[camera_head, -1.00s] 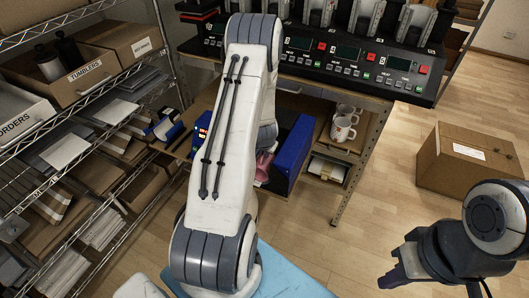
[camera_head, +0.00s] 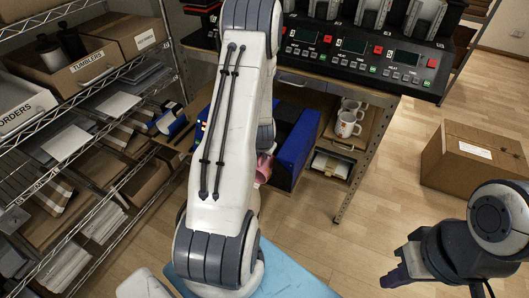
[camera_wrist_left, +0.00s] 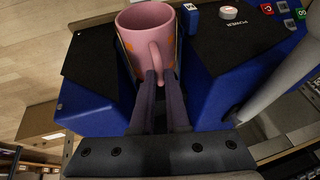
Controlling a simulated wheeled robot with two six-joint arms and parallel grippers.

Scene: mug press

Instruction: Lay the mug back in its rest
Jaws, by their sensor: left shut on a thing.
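The pink mug (camera_wrist_left: 148,38) with orange spots shows in the left wrist view, its open mouth toward the top of the picture and its handle toward me. My left gripper (camera_wrist_left: 158,82) is shut on the handle. The mug is in the gap between the two blue, black-topped sides of the press (camera_wrist_left: 222,50); whether it touches its rest there is hidden. In the head view my left arm covers the gripper and much of the press (camera_head: 298,148); a bit of the mug (camera_head: 264,168) shows. My right gripper (camera_head: 392,279) is apart at lower right, its jaw gap unclear.
A control console (camera_head: 350,55) with several screens tops the bench. White mugs (camera_head: 347,122) stand on a shelf below it. A wire rack with boxes (camera_head: 85,65) is at left. A cardboard box (camera_head: 470,165) stands on the otherwise open floor at right.

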